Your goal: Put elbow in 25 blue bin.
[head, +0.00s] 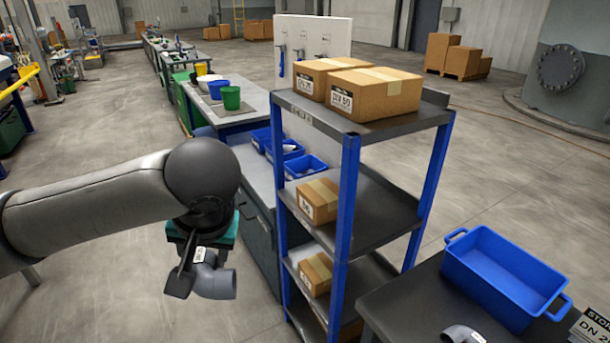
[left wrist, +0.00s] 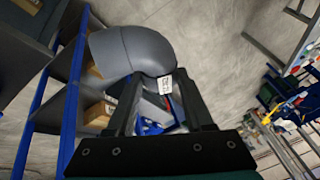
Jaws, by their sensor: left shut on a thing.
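A grey pipe elbow (head: 215,282) with a white label is held in my left gripper (head: 193,262), over the open floor left of the shelf rack. In the left wrist view the elbow (left wrist: 128,52) sits at the fingertips of the left gripper (left wrist: 158,78), its label beside one finger. A large empty blue bin (head: 503,278) with end handles stands on a dark table at the right. My right gripper is out of view.
A blue-post shelf rack (head: 347,195) with cartons (head: 375,92) stands between my left gripper and the bin's table (head: 405,300). Another grey elbow (head: 462,335) lies on that table's front. Small blue bins (head: 305,168) sit on the bench behind the rack.

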